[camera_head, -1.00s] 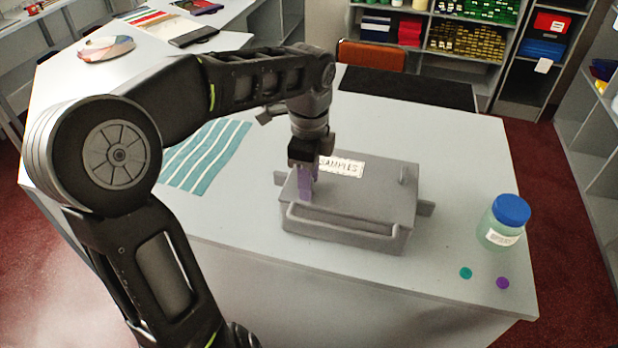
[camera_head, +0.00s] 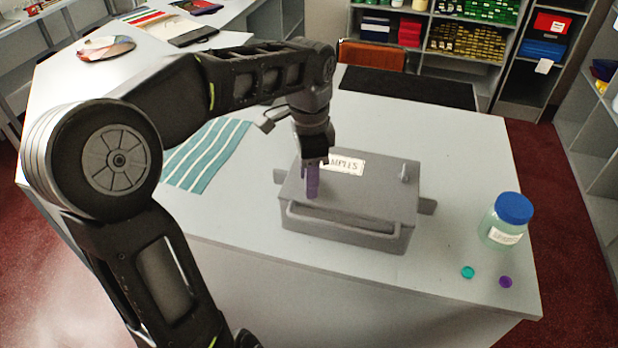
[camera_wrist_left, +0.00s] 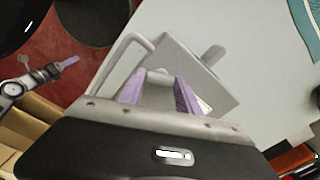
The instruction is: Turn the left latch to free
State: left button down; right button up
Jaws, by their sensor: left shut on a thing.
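A grey lidded box (camera_head: 350,237) with a "SAMPLES" label (camera_head: 346,164) stands on the counter. Its right latch (camera_head: 404,174) stands up at the right of the lid. My left gripper (camera_head: 312,192) points down at the left part of the lid, where the left latch is mostly hidden behind its purple fingers in the head view. In the left wrist view the fingers (camera_wrist_left: 164,88) are closed around a small grey piece, the left latch (camera_wrist_left: 157,75). How far the latch is turned cannot be told. My right gripper (camera_wrist_left: 66,63) shows at the wrist view's left edge, its purple finger seen side-on.
A jar with a blue lid (camera_head: 507,219) stands right of the box. A teal disc (camera_head: 468,272) and a purple disc (camera_head: 505,282) lie near the front edge. A striped cloth (camera_head: 208,155) lies to the left and a dark mat (camera_head: 408,86) behind.

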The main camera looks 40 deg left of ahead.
pick_arm(q)
jog(key=n+b, duration=0.1)
jog(key=n, duration=0.5)
jog(key=shift+n, duration=0.3)
jog(key=n+b, duration=0.1)
jog(key=n, duration=0.5)
dwell(0.3)
jog(key=c, duration=0.8)
grip_release()
jog(key=shift+c, duration=0.2)
jog(key=shift+r, duration=0.1)
